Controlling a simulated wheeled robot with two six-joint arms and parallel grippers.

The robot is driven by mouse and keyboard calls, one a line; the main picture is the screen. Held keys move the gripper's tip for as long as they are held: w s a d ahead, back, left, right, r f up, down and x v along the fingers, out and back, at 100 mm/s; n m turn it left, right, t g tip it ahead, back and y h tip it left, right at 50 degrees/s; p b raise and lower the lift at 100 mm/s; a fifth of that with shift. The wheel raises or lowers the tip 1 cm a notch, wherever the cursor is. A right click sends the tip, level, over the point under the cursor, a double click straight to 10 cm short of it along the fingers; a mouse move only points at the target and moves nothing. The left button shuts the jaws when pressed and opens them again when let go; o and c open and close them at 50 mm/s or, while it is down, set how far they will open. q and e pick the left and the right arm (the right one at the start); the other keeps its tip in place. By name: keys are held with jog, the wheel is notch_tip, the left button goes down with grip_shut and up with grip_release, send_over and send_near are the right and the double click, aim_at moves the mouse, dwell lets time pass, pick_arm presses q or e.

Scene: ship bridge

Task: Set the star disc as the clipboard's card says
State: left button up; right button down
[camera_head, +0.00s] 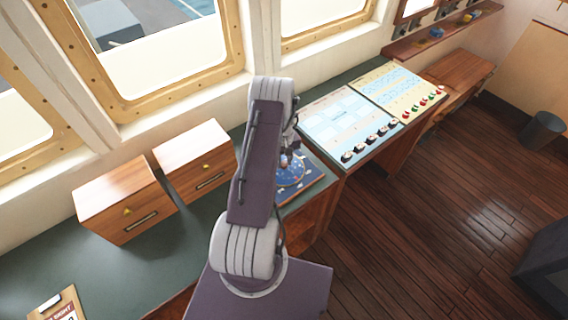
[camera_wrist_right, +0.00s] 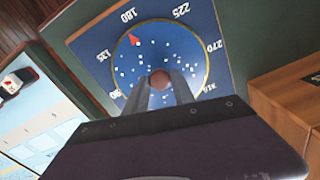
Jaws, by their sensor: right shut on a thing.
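The star disc (camera_wrist_right: 128,72) is a round dark-blue plate with white star dots on a blue square panel printed with degree numbers. Its red arrow (camera_wrist_right: 133,39) points at or close to 180. My right gripper (camera_wrist_right: 163,88) is shut on the reddish-brown knob (camera_wrist_right: 160,78) at the disc's middle. In the head view the disc (camera_head: 290,173) is partly hidden behind my right arm, and the gripper (camera_head: 290,152) is over it. The clipboard (camera_head: 44,316) lies at the lower left, cut off by the frame; its card (camera_head: 68,316) has red lettering, mostly unreadable. My left gripper is out of view.
Two wooden drawer boxes (camera_head: 124,197) (camera_head: 195,158) stand on the green counter (camera_head: 180,255) left of my arm. Sloped consoles with knobs (camera_head: 350,118) and coloured buttons (camera_head: 400,88) are to the right. Windows line the back. The wooden floor (camera_head: 440,210) is open at right.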

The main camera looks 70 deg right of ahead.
aim_at(284, 163)
jog(key=shift+m+b, duration=0.3)
jog(key=shift+m, duration=0.3)
jog(key=c, duration=1.1)
grip_release()
jog(key=shift+o, duration=0.2)
jog(key=shift+r, duration=0.1)
notch_tip(284, 163, up, 9)
jog(key=b, duration=0.3)
